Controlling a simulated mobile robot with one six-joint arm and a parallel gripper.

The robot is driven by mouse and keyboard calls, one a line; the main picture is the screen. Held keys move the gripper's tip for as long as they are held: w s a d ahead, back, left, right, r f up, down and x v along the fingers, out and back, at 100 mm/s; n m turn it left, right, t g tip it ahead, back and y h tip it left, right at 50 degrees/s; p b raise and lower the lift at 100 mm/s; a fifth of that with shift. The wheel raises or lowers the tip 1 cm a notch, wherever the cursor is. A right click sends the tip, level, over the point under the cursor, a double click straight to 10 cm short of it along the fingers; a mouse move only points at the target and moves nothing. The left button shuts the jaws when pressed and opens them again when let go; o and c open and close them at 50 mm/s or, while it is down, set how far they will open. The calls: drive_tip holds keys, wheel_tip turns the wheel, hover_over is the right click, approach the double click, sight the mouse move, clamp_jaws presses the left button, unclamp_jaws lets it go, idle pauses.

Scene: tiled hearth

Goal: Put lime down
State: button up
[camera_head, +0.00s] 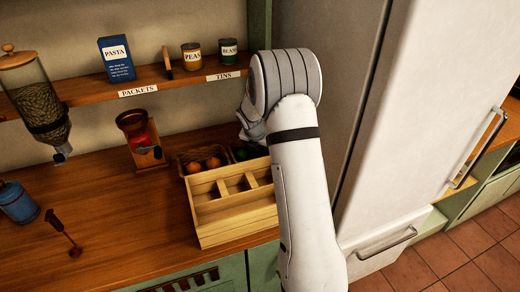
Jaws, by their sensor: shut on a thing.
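My gripper (249,130) is only partly in view beside my white arm, over the back of the counter. It is shut on the lime, and my own arm and wrist hide most of the jaws and the fruit. A small dark green patch (240,153) shows just below the gripper, behind the wooden box. I cannot tell whether this is the held lime or another green thing in the basket there.
A compartmented wooden box (235,228) stands at the counter's front edge. Behind it is a wicker basket (190,157) with orange-red fruit. A coffee grinder (147,155) stands left, and a fridge (385,120) right. The shelf (165,85) holds tins and packets. The left counter has free room.

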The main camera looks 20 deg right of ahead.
drive_tip(key=o, duration=0.7)
drive_tip(key=shift+f, duration=0.1)
drive_tip(key=v, duration=1.2)
drive_tip(key=s+a+r+m+y, duration=0.1)
drive_tip(key=s+a+r+m, duration=0.15)
drive_tip(key=s+m, duration=0.4)
drive_tip(key=s+a+r+m, duration=0.2)
drive_tip(key=s+r+m, duration=0.2)
drive_tip(key=s+m, duration=0.3)
drive_tip(key=s+a+m+y, duration=0.1)
drive_tip(key=s+a+m, duration=0.1)
drive_tip(key=s+m, duration=0.4)
drive_tip(key=s+a+m+y, duration=0.1)
drive_tip(key=s+a+m, duration=0.2)
drive_tip(key=s+m, duration=0.4)
drive_tip(key=s, duration=0.6)
drive_tip(key=shift+a+f+g, duration=0.25)
drive_tip(key=shift+a+g, duration=0.05)
drive_tip(key=shift+m, duration=0.25)
